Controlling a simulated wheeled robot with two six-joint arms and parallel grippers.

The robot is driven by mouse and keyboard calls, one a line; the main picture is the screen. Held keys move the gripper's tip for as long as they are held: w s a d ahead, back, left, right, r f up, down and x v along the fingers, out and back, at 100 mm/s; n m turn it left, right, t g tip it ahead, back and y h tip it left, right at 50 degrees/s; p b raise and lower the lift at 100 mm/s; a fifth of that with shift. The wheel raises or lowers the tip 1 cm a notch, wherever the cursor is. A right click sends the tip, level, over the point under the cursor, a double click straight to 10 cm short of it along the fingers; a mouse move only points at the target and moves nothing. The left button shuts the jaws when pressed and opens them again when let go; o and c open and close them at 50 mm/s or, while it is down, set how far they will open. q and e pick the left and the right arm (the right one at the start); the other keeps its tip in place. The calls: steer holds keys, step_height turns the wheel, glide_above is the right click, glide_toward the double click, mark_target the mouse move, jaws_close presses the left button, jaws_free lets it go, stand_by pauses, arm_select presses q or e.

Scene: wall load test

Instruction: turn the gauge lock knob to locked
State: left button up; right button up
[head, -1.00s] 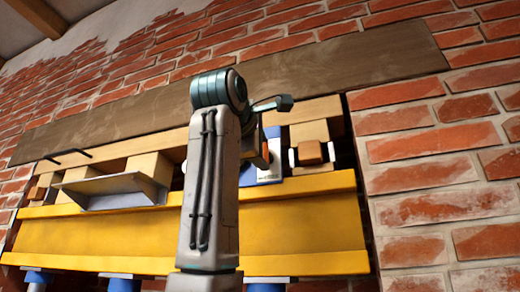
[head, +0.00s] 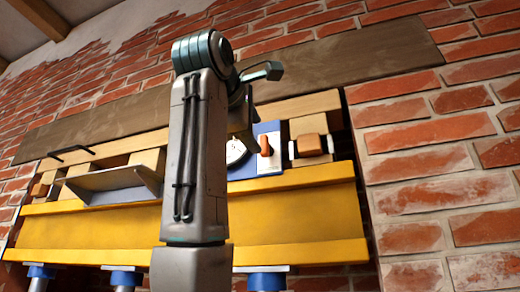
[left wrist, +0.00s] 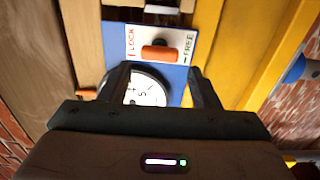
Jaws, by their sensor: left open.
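The orange lock knob (head: 265,146) stands on a white plate beside the round white gauge (head: 236,152), on a blue panel (head: 268,128). In the left wrist view the knob (left wrist: 159,52) lies crosswise between the words LOCK at left and FREE at right; I cannot tell which it is set to. My left gripper (left wrist: 160,75) is open and empty, its fingers apart in front of the gauge (left wrist: 147,90), with the knob just beyond the tips. In the head view my arm partly covers the gauge. My right gripper is not in view.
A yellow beam (head: 290,213) runs below the panel, on blue-topped posts. A brown block (head: 309,145) sits right of the knob, a grey shelf (head: 115,182) to the left. A dark plank (head: 345,65) lies above. Brick wall (head: 430,160) is at right.

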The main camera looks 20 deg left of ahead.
arm_select(q)
steer(key=s+b, duration=0.1)
steer(key=s, duration=0.4)
steer(key=shift+w, duration=0.15)
stand_by(0.4)
